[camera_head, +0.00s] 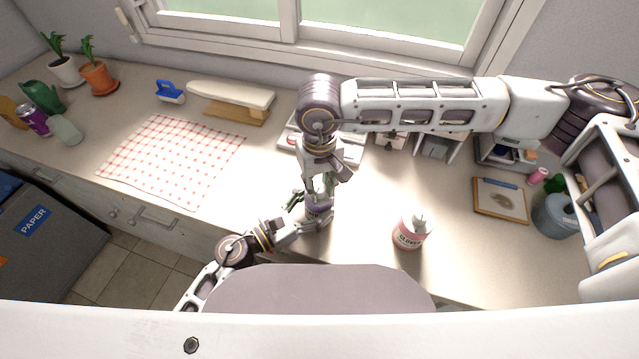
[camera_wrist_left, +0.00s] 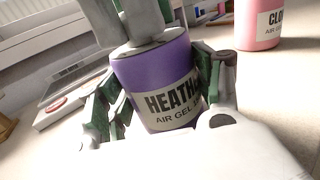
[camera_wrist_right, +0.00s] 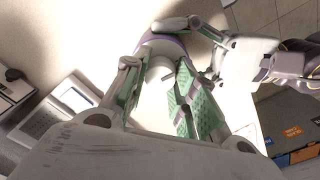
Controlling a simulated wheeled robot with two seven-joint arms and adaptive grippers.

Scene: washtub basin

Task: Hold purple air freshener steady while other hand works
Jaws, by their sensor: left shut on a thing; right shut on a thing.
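The purple air freshener (camera_head: 315,212) stands upright near the counter's front edge, mostly hidden by my grippers in the head view. Its purple body and "HEATH..." label (camera_wrist_left: 165,85) show clearly in the left wrist view. My left gripper (camera_head: 305,207) comes in low from the left and is shut around the body, a green-padded finger on each side. My right gripper (camera_head: 320,186) reaches down from above and is shut on the pale top part (camera_wrist_right: 155,75). The right wrist view shows its fingers on both sides of that top.
A pink air freshener (camera_head: 411,233) stands to the right. A grey scale-like device (camera_wrist_right: 70,102) is behind my grippers. A checked cloth (camera_head: 170,160) lies left. Bare counter lies around the pink one.

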